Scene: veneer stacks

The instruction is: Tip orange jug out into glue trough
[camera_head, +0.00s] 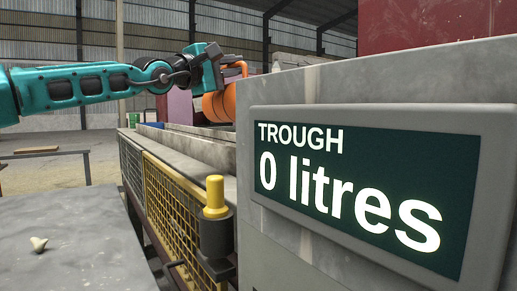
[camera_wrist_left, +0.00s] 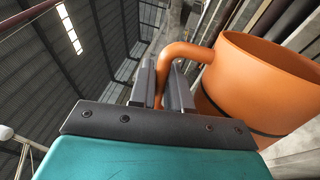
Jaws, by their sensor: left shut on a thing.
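The orange jug (camera_head: 220,104) hangs over the far part of the long grey trough (camera_head: 190,146) in the head view. It looks tilted there, and its right side is hidden behind the grey display housing. My left gripper (camera_head: 238,70) is shut on its handle. In the left wrist view the gripper (camera_wrist_left: 165,88) has a finger on each side of the handle, and the jug's body (camera_wrist_left: 265,85) with a dark band stands to the right. No liquid is seen leaving the jug. The trough's display (camera_head: 345,185) reads "TROUGH 0 litres". My right gripper is not in view.
The display housing fills the right foreground and blocks the view behind it. A yellow mesh guard (camera_head: 180,212) and a yellow-topped post (camera_head: 215,198) stand along the trough's near side. A grey surface (camera_head: 65,245) with a small pale lump (camera_head: 38,244) lies at lower left.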

